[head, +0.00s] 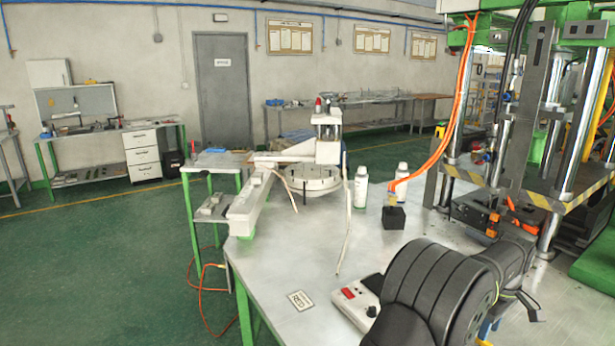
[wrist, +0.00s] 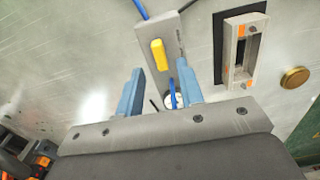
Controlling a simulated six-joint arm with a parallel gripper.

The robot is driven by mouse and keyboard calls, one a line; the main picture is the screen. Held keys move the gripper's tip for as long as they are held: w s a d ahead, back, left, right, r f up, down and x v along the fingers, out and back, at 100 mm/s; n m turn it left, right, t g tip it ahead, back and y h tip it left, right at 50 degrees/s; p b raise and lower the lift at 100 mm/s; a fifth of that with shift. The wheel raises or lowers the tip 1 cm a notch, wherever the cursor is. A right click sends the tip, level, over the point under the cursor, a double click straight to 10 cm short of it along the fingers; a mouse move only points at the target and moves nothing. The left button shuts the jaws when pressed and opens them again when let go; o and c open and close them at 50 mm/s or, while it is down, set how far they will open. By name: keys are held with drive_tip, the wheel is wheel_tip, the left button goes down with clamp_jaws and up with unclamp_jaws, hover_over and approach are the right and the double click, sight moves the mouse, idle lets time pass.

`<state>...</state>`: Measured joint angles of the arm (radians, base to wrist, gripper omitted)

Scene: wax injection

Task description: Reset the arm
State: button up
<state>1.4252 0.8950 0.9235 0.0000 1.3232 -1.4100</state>
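My arm (head: 440,290) shows in the head view as dark rounded links at the lower right, over the metal table (head: 265,270). The gripper itself is hidden or out of frame there. In the wrist view, my gripper (wrist: 160,95) has two blue fingers standing well apart. I see nothing held between them. Beyond the fingers lies a grey block with a yellow part (wrist: 159,52) on the table surface, with a blue cable at its upper end. A blue rod and a white round part (wrist: 177,102) show close to the right finger.
A metal frame with an orange-marked opening (wrist: 243,50) and a brass disc (wrist: 295,77) lie right of the fingers. On the table are a round-plate machine (head: 312,178), white bottles (head: 361,187), a black block (head: 394,217) and a control box (head: 357,300). A press (head: 545,130) stands right.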

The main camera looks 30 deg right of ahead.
drive_tip(key=shift+f, duration=1.9)
drive_tip(key=shift+r, duration=0.1)
wheel_tip(320, 180, up, 17)
wheel_tip(320, 180, down, 17)
drive_tip(key=shift+f, duration=0.1)
drive_tip(key=shift+n, duration=1.5)
wheel_tip(320, 180, up, 17)
drive_tip(key=a+m+h, duration=0.2)
drive_tip(key=m, duration=0.6)
drive_tip(key=shift+s+a+t, duration=0.15)
drive_tip(key=shift+s+t, duration=0.15)
drive_tip(key=shift+s, duration=0.05)
